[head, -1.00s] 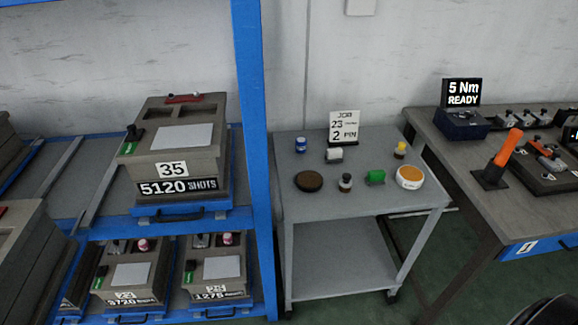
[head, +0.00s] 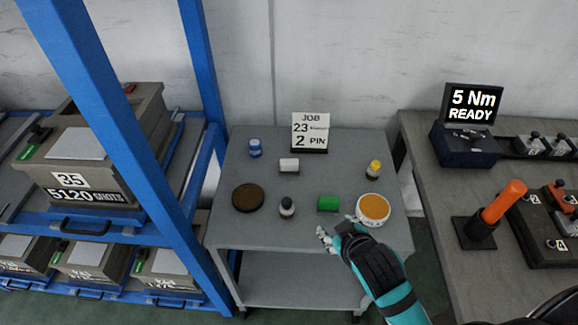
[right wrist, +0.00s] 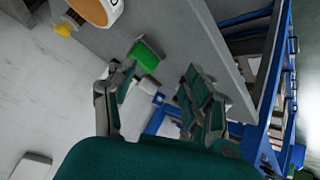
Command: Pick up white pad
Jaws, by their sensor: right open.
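The white pad (head: 289,165) is a small white block lying on the grey cart top, in front of the job sign. A green block (head: 328,203) lies in front and to the right of it; it also shows in the right wrist view (right wrist: 146,55). My right gripper (head: 338,228) is over the front right of the cart, open and empty, just in front of the green block and apart from the white pad. In the right wrist view a small white shape shows between the fingers; I cannot tell for sure what it is. My left gripper is not in view.
The grey cart (head: 232,228) also holds a brown disc (head: 248,197), a dark bottle (head: 287,207), a blue-capped jar (head: 255,148), a yellow-capped bottle (head: 373,170) and an orange-topped tub (head: 373,207). A blue rack post (head: 205,80) stands close on the left. A workbench (head: 425,170) stands right.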

